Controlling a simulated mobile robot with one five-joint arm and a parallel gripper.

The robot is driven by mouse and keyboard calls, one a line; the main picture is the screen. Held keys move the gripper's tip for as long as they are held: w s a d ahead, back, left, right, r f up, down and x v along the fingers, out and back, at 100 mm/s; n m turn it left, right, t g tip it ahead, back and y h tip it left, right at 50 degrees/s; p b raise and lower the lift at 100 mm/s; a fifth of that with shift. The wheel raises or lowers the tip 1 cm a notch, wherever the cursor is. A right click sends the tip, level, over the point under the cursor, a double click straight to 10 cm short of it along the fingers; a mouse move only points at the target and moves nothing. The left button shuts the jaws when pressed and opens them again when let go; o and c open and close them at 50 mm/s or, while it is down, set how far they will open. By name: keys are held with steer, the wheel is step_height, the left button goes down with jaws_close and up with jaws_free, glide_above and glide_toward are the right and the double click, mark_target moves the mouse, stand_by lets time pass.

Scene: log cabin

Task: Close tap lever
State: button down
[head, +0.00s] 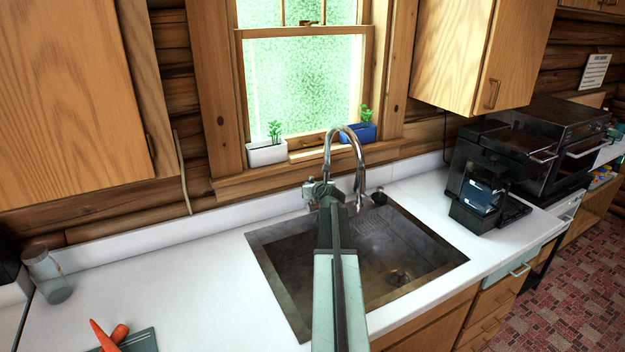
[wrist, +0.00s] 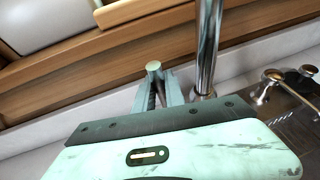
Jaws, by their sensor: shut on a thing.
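The chrome tap (head: 358,165) rises behind the sink and its spout arches over toward it. Its pipe shows upright in the wrist view (wrist: 208,50), just right of my gripper's fingers. My gripper (wrist: 155,80) is shut on the tap lever (wrist: 154,66), whose round end shows between the fingertips. In the head view my gripper (head: 323,190) reaches over the sink to the tap's left side. My arm hides part of the sink, and the fingers hide most of the lever.
The dark sink basin (head: 272,262) is set into the white counter (head: 180,290). A white planter (head: 267,153) and a blue planter (head: 358,133) stand on the windowsill. A black coffee machine (head: 485,195) stands at right. Carrots (head: 103,335) lie at front left. The left counter has free room.

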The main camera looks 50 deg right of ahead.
steer(key=shift+w+g, duration=0.2)
steer(key=shift+g, duration=0.1)
steer(key=c, duration=1.4)
jaws_free()
steer(key=p+v, duration=0.3)
steer(key=v, duration=0.4)
steer(key=shift+s+r, duration=0.15)
steer(key=shift+s, duration=0.2)
steer(key=shift+a, duration=0.1)
